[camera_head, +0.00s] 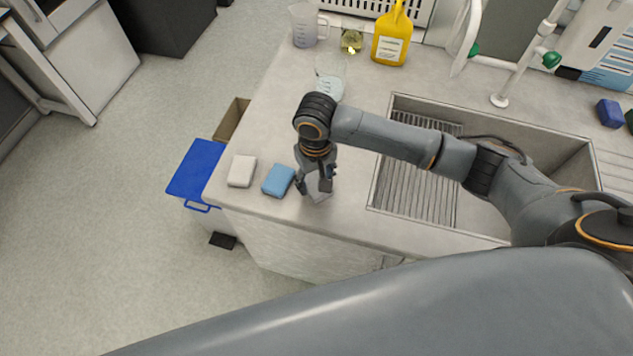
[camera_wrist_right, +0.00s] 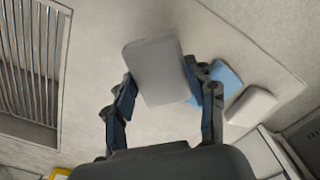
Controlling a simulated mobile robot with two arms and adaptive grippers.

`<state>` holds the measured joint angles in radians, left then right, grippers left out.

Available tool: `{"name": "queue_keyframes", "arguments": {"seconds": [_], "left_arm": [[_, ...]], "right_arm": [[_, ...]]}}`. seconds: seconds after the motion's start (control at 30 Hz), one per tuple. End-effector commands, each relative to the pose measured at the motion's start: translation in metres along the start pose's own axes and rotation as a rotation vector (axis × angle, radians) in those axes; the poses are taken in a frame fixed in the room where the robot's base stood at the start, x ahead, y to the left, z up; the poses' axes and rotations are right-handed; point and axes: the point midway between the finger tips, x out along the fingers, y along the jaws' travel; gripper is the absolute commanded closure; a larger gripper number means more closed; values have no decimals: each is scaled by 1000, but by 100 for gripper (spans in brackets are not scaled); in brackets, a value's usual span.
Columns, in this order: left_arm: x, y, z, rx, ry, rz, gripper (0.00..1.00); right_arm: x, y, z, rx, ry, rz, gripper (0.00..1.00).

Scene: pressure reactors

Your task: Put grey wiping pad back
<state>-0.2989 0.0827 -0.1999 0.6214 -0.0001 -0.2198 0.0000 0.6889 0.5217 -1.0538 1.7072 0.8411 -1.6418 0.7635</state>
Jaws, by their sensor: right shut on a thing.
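The grey wiping pad (camera_head: 319,194) is between the fingers of my right gripper (camera_head: 315,184), at the counter's front edge area in the head view. In the right wrist view the grey pad (camera_wrist_right: 154,70) sits between the two fingers of my right gripper (camera_wrist_right: 163,98), which is shut on it. A blue pad (camera_head: 278,180) lies just left of the gripper, and a white pad (camera_head: 242,171) lies further left. I cannot tell whether the grey pad touches the counter. My left gripper is not in view.
A sink (camera_head: 376,196) is set into the counter (camera_head: 262,115) on the right. A yellow bottle (camera_head: 391,38), a beaker (camera_head: 304,25) and a small flask (camera_head: 351,41) stand at the back. A blue-lidded bin (camera_head: 196,167) stands on the floor beside the counter's left end.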

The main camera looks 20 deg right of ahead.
Motion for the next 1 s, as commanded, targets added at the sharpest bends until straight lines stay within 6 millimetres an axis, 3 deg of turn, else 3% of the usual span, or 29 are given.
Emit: {"name": "queue_keyframes", "arguments": {"seconds": [0.3,0.7,0.73,0.8,1.0], "left_arm": [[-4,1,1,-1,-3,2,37],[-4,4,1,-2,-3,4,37],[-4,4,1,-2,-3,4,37],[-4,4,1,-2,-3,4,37],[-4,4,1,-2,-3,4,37]], "right_arm": [[36,5,-4,1,0,2,74],[41,4,-4,0,0,1,74],[41,4,-4,0,1,1,39],[40,4,-4,0,1,1,24],[40,4,-4,0,1,1,22]]}}
